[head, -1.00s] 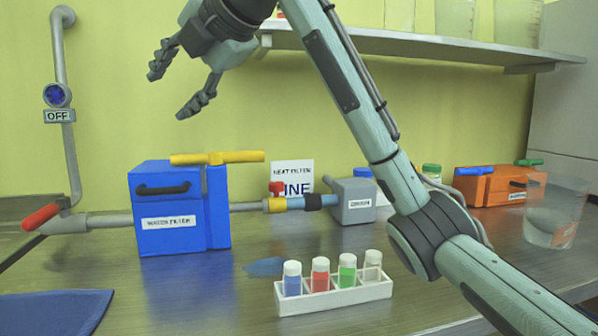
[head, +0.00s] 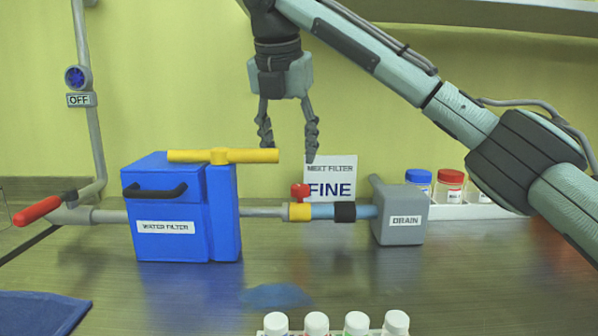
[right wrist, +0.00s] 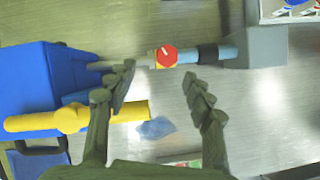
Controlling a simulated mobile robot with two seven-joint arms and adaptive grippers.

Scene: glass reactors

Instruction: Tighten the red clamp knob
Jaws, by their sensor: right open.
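The red clamp knob (head: 300,191) sits on top of a yellow clamp (head: 299,212) on the pipe between the water filter and the drain. In the right wrist view the red knob (right wrist: 166,56) shows from above, with a pale mark on its face, beyond the fingertips and between their lines. My right gripper (head: 289,152) is open and empty, pointing down above the knob in the head view. Its two fingers (right wrist: 160,82) also show spread in the right wrist view. They appear apart from the knob. My left gripper is not in view.
The blue water filter (head: 180,212) with its yellow handle (head: 223,156) stands left of the clamp. The grey drain box (head: 402,215) stands to the right, a "FINE" sign (head: 330,178) behind. A blue puddle (head: 276,296) and capped vials (head: 316,323) are in front.

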